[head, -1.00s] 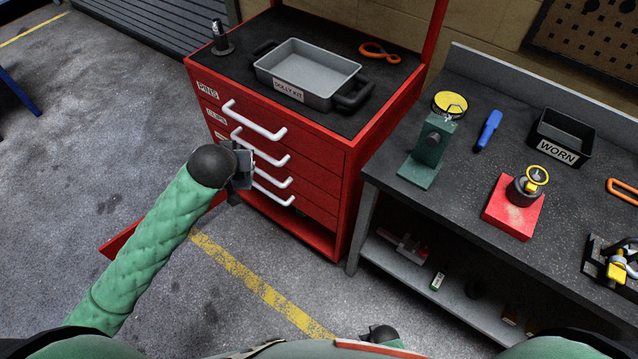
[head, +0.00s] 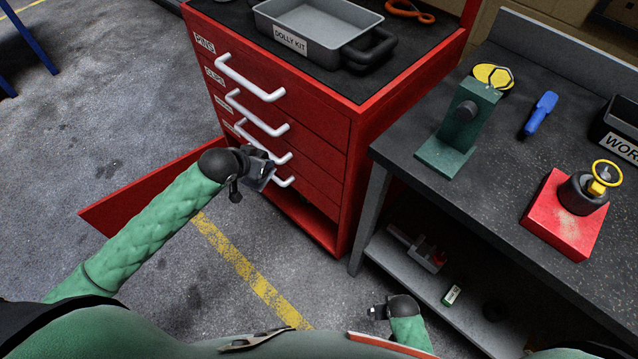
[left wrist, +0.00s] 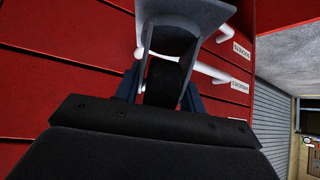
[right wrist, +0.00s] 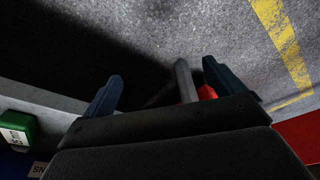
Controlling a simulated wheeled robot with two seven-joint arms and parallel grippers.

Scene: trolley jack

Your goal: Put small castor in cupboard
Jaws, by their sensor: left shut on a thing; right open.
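The small castor (left wrist: 168,85), a grey metal plate and fork with a dark wheel, is between my left fingers in the left wrist view. My left gripper (head: 268,170) is shut on it, in front of the lower drawer handles of the red cabinet. In the head view the castor is mostly hidden by the gripper. The cupboard (head: 305,220) is the open bottom bay of the red cabinet; its red door (head: 130,195) stands open to the left. My right gripper (head: 378,312) is open and low beside the bench; its fingers also show in the right wrist view (right wrist: 163,88).
The grey bench (head: 420,185) stands right of the cabinet, with a green stand (head: 465,125), a red block (head: 565,225) and a blue-handled tool (head: 538,115). A lower shelf (head: 400,270) holds small items, including a green box (head: 452,295). The floor before the cupboard is clear.

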